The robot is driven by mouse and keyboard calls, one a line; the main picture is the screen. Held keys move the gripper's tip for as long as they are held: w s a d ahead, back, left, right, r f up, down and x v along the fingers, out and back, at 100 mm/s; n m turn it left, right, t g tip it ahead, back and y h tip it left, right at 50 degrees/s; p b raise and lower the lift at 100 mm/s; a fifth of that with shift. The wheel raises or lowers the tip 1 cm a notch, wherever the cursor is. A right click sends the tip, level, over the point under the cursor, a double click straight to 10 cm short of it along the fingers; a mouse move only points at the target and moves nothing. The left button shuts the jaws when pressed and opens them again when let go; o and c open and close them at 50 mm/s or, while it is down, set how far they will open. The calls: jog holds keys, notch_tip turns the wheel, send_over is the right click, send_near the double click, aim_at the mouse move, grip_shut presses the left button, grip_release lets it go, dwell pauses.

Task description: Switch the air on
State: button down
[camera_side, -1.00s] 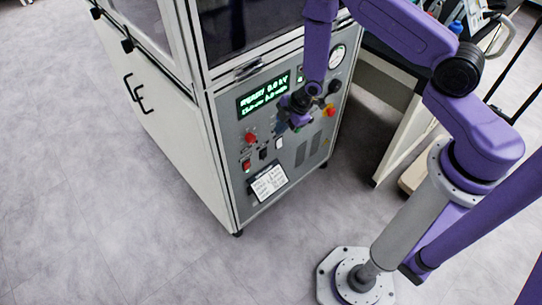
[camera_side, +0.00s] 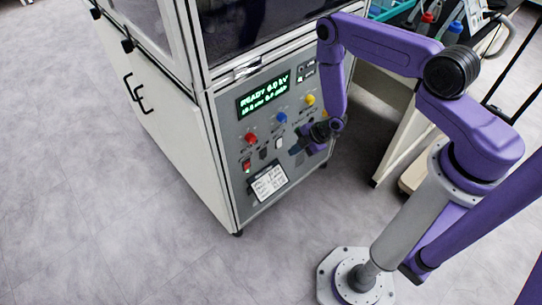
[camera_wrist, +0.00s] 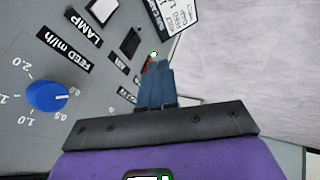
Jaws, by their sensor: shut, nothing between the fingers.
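The machine's grey control panel (camera_side: 237,142) faces my arm. My gripper (camera_side: 297,148) is low at the panel's right part, its fingers shut with nothing between them. In the wrist view the shut fingertips (camera_wrist: 158,68) point at a small label reading AIR (camera_wrist: 122,65) and the panel edge beside it. A small red part with a pale green spot (camera_wrist: 153,54) shows right at the fingertips. I cannot tell whether it belongs to the air switch or whether the fingers touch it. The fingers hide part of this area.
A lit green display (camera_side: 263,97) is at the panel's top. Red (camera_side: 250,137), blue (camera_side: 282,117) and yellow (camera_side: 310,99) knobs stick out. A white label card (camera_side: 269,182) is lower left. The floor in front is clear.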

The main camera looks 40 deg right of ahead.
aim_at(264, 154)
jog(key=w+a+f, duration=0.3)
jog(key=w+f, duration=0.5)
jog(key=shift+w+a+f, duration=0.2)
jog(key=shift+a+f, duration=0.05)
jog(key=shift+f, duration=0.1)
dwell(0.5)
jog(key=shift+w+f, duration=0.1)
jog(key=shift+w, duration=0.15)
dwell(0.5)
